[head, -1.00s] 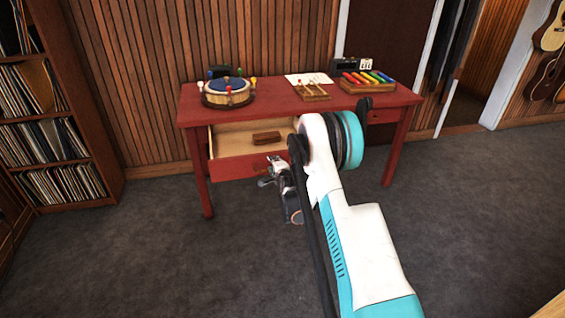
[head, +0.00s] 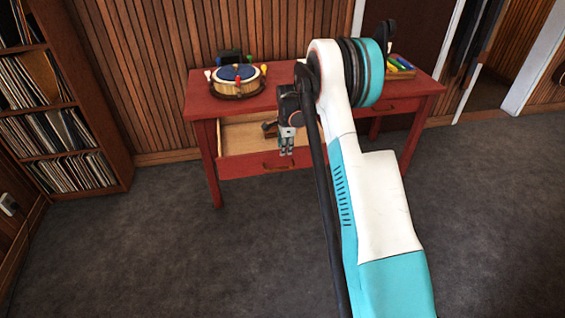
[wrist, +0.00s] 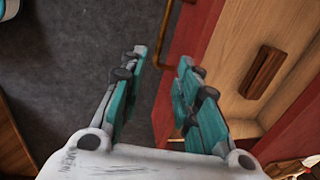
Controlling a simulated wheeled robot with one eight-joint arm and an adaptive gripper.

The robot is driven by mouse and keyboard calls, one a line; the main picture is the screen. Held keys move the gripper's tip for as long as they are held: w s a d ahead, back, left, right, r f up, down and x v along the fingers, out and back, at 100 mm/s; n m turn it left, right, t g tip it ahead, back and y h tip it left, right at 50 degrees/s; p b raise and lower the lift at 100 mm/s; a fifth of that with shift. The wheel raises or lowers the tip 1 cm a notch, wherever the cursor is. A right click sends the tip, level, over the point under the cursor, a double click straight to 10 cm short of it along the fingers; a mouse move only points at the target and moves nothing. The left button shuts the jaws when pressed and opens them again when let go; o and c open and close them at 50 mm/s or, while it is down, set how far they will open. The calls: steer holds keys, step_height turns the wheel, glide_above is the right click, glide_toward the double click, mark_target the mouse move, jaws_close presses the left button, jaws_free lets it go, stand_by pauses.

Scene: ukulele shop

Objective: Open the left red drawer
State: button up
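The left red drawer (head: 240,167) stands pulled out from the red table (head: 204,103), so its pale wooden inside shows. Its brown handle (head: 278,167) is on the front; it also shows near the top of the wrist view as a curved bar (wrist: 168,40). My gripper (head: 287,150) hangs pointing down at the drawer front, partly in front of the opening. In the wrist view my gripper (wrist: 162,57) has its two fingers apart with nothing held between them. The drawer front (wrist: 193,55) runs behind the right finger. I cannot tell whether they touch.
A brown block (wrist: 263,72) lies inside the drawer. A drum (head: 237,81) stands on the table's left and a xylophone (head: 399,67) on its right, partly hidden by my arm. A record shelf (head: 75,145) is at the left. The carpet (head: 160,250) in front is clear.

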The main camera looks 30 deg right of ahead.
mark_target(283, 168)
steer(key=f+b, duration=0.1)
steer(key=f, duration=0.3)
steer(key=w+f+b, duration=0.1)
steer(key=f, duration=0.3)
steer(key=w+f+b, duration=0.1)
steer(key=f+b, duration=0.1)
steer(key=f, duration=0.2)
steer(key=shift+w+d, duration=0.2)
steer(key=shift+d, duration=0.05)
steer(key=shift+c, duration=0.2)
jaws_close()
